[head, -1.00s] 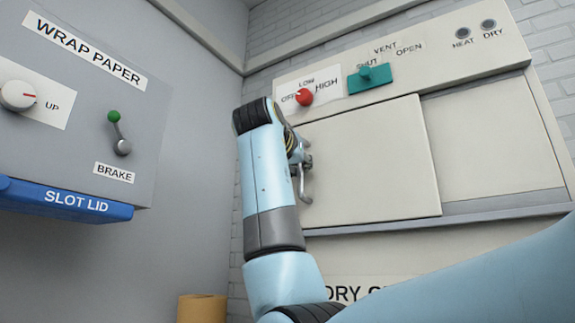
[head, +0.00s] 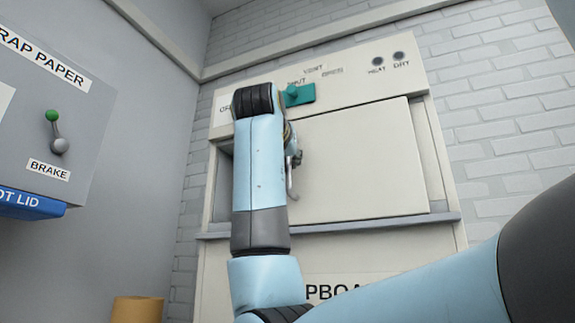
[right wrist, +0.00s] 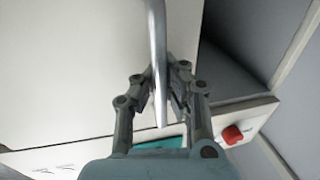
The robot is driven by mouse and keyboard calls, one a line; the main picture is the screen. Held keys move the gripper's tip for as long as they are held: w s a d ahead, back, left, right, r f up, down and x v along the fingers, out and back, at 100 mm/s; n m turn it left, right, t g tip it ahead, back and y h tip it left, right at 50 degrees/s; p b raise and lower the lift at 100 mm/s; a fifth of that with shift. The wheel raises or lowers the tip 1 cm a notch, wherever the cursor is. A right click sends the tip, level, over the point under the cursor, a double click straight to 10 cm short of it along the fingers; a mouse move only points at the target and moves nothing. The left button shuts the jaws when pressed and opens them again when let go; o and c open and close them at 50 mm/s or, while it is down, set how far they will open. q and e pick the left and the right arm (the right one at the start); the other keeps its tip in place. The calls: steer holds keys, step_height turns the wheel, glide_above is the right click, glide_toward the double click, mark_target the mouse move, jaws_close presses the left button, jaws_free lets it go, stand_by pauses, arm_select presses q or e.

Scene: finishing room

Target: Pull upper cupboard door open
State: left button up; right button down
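The upper cupboard door (head: 365,160) is a cream sliding panel in the cupboard front. Its left edge stands away from the frame, and a grey opening (head: 222,185) shows on the left, partly behind my arm. The bar handle (head: 292,185) is at the door's left side; in the right wrist view the metal handle (right wrist: 157,45) runs between my fingers. My right gripper (right wrist: 160,75) is shut on the handle, a finger on each side. In the head view my right gripper (head: 293,158) is mostly hidden behind its wrist. My left gripper is not in view.
At left stands a grey wrap paper unit (head: 60,115) with a brake lever (head: 56,130) and blue slot lid (head: 28,203).

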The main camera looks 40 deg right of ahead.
steer(key=c, duration=2)
jaws_free()
steer(key=shift+f, duration=0.15)
steer(key=o, duration=0.4)
steer(key=shift+a, duration=0.35)
steer(key=shift+o, duration=1.3)
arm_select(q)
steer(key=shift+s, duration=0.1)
arm_select(e)
steer(key=shift+d, duration=0.15)
steer(key=v, duration=0.7)
steer(key=shift+s, duration=0.15)
